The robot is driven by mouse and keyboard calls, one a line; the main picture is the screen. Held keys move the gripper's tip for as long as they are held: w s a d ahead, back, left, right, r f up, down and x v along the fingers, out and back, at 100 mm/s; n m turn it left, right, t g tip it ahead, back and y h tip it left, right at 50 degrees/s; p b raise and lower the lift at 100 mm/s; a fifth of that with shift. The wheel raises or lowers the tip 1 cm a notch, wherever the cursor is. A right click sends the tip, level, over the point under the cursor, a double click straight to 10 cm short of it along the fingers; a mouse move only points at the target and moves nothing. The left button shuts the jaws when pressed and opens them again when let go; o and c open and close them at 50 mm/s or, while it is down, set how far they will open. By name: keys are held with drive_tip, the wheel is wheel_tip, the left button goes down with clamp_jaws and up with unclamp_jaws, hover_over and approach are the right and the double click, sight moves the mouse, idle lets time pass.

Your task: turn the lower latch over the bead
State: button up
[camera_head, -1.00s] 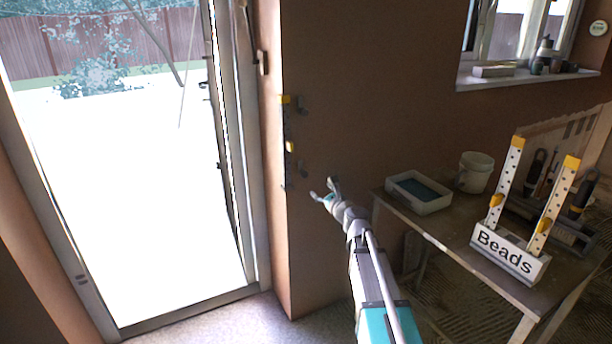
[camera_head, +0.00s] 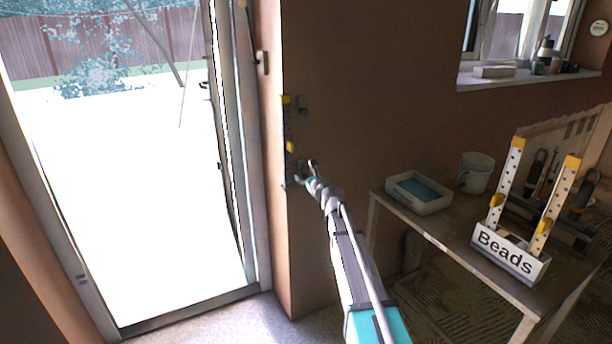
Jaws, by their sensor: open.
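A narrow perforated bead (camera_head: 287,128) stands upright along the wall corner beside the door frame, with a yellow cap at its top. A small yellow piece (camera_head: 290,147) sits partway down it. A small dark upper latch (camera_head: 302,103) sticks out on the wall to the right of the bead's top. My gripper (camera_head: 305,170) is open at the wall, just right of the bead's lower part. It covers the place of the lower latch, so I cannot tell whether the fingers touch it or how it is turned.
A bench (camera_head: 440,240) on the right holds a tray of blue stuff (camera_head: 420,190), a white bucket (camera_head: 476,171) and a "Beads" box (camera_head: 509,252) with two upright beads. A glass door (camera_head: 130,200) is on the left.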

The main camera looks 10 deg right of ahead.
drive_tip(key=shift+w, duration=0.25)
clamp_jaws()
idle(0.3)
